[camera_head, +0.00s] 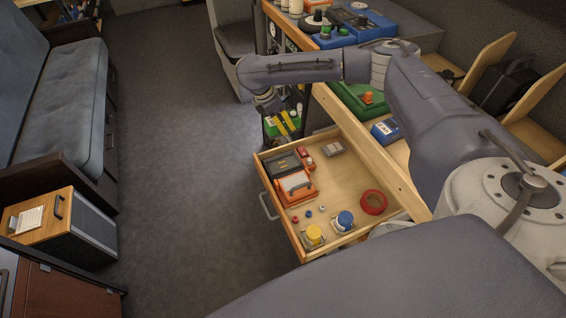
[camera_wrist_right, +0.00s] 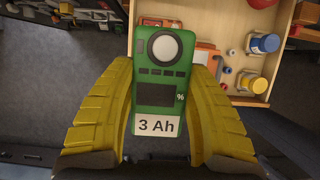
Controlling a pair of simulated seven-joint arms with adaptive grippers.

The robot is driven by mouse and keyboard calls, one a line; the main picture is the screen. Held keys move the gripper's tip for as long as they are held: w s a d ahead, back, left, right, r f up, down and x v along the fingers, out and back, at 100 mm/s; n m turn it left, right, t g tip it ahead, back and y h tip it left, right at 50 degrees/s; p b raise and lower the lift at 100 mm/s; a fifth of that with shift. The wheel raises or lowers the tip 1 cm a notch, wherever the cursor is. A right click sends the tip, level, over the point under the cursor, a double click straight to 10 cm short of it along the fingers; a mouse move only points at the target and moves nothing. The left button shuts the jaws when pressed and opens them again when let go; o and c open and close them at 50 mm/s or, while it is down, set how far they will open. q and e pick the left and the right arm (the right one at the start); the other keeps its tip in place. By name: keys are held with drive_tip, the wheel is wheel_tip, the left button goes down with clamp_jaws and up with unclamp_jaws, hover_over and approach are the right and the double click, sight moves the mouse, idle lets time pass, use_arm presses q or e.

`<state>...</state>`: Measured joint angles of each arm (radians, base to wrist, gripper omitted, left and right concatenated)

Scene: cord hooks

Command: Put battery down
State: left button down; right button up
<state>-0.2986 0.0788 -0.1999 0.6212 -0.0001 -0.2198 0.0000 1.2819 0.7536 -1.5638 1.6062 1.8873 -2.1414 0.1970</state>
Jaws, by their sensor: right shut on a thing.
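The battery is a green block (camera_wrist_right: 160,88) with a round light disc, a dark panel and a white "3 Ah" label, seen in the right wrist view. It sits between the two yellow fingers of my right gripper (camera_head: 285,122), which are shut on its sides. In the head view the gripper hangs beyond the far left corner of the open wooden drawer (camera_head: 340,183), pointing down. Green shows around the fingers there, but I cannot tell how much of it is the battery. My left gripper is not in view.
The drawer holds an orange case (camera_head: 296,187), a red tape ring (camera_head: 373,202), a blue-topped jar (camera_head: 345,221), a yellow-topped jar (camera_head: 313,237) and a small grey box (camera_head: 333,148). Its middle is mostly bare. A green case (camera_head: 366,98) and a blue box (camera_head: 386,130) lie on the bench.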

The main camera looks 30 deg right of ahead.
wheel_tip(320, 180, down, 20)
drive_tip(key=shift+r, duration=0.25)
idle(0.5)
drive_tip(key=shift+f, duration=0.1)
drive_tip(key=o, duration=1.5)
drive_tip(key=v, duration=1.2)
drive_tip(key=shift+d, duration=0.1)
